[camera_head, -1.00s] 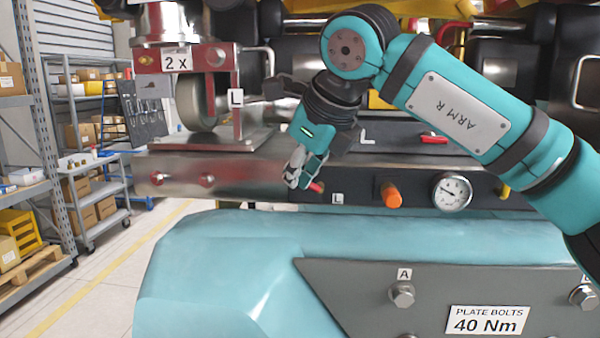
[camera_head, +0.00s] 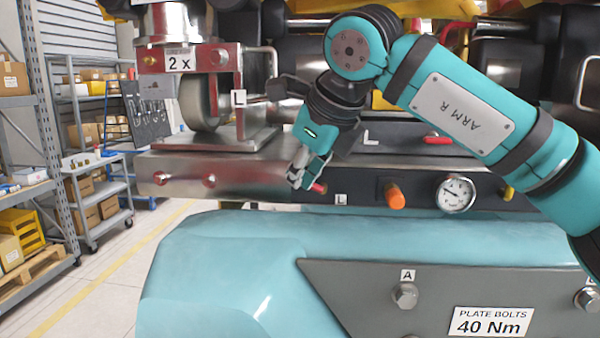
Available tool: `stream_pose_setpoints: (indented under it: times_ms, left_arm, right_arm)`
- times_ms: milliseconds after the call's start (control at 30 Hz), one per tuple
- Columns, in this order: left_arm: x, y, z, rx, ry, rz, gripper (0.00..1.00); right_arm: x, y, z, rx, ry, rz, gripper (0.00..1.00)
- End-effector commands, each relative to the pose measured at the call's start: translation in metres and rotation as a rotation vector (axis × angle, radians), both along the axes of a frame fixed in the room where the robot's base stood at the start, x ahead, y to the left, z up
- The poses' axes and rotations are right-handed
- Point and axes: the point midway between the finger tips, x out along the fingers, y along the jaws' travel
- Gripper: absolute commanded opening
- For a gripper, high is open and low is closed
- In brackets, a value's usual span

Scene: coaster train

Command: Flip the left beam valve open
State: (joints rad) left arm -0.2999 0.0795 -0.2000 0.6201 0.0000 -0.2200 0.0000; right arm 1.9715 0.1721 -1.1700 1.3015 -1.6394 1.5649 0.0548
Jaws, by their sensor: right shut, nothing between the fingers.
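My right gripper (camera_head: 296,180) points down in front of the beam (camera_head: 240,178), with its arm coming in from the right. Its fingers are shut with nothing between them. A red handle end (camera_head: 319,188) shows just right of the fingertips, very close to them; I cannot tell whether they touch. A small "L" label (camera_head: 340,199) sits right of this handle, on the dark part of the beam. The gripper hides part of the beam there, so the handle's full shape and position are unclear. My left gripper is not in view.
An orange knob (camera_head: 394,196), a round gauge (camera_head: 455,194) and a yellow handle (camera_head: 508,193) lie right along the beam. A red lever (camera_head: 437,139) is above. A wheel (camera_head: 198,102) stands upper left. The teal body (camera_head: 220,270) bulges below.

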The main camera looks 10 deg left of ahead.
Motion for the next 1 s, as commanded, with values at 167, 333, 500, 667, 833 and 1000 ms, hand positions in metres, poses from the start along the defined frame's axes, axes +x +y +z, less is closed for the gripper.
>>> stream_pose_setpoints:
  times_ms: [167, 333, 500, 667, 833, 1000]
  left_arm:
    - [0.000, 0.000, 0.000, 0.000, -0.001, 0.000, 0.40]
    - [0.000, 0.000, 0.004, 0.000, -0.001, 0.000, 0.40]
    - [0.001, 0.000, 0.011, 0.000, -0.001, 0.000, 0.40]
    - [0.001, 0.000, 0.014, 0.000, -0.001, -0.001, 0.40]
    - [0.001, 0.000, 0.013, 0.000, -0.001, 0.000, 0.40]
    - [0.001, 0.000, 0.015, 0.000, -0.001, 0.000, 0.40]
  right_arm:
    - [0.000, 0.000, 0.000, -0.001, 0.000, -0.002, 0.00]
    - [0.000, 0.000, 0.004, 0.000, 0.000, -0.001, 0.00]
    - [0.000, 0.000, 0.013, 0.000, -0.001, -0.001, 0.00]
    - [0.000, 0.000, 0.017, 0.000, 0.000, 0.000, 0.00]
    - [0.000, 0.000, 0.016, 0.000, 0.000, 0.000, 0.00]
    - [0.000, -0.001, 0.019, 0.000, 0.000, 0.000, 0.00]
